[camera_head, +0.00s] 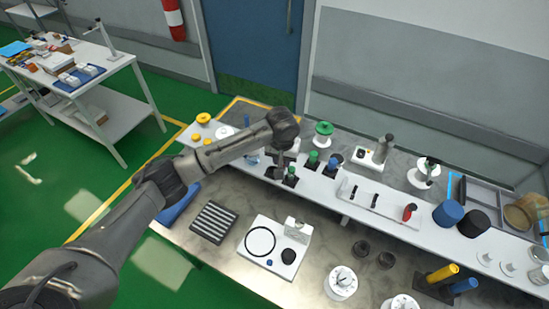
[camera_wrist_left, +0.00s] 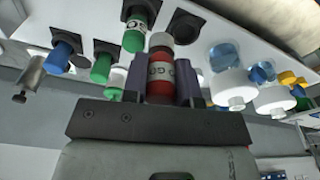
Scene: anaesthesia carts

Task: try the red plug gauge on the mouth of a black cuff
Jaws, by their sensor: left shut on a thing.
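My left gripper (camera_head: 284,162) is over the raised shelf, among green plugs in black square holders. In the left wrist view its two fingers (camera_wrist_left: 160,85) are shut on the red plug gauge (camera_wrist_left: 160,74), which has a white label reading GO and a pale end. The gauge cannot be made out in the head view. An empty black holder with a round opening (camera_wrist_left: 185,27) is close beside the gauge's pale end; I cannot tell if they touch. My right gripper is not in view.
Green plugs (camera_head: 313,159) stand close beside the gripper. A white plate with a black ring (camera_head: 261,241) and a dark slotted rack (camera_head: 213,222) lie on the bench in front. Blue and black round pieces (camera_head: 448,212) stand at the right of the shelf.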

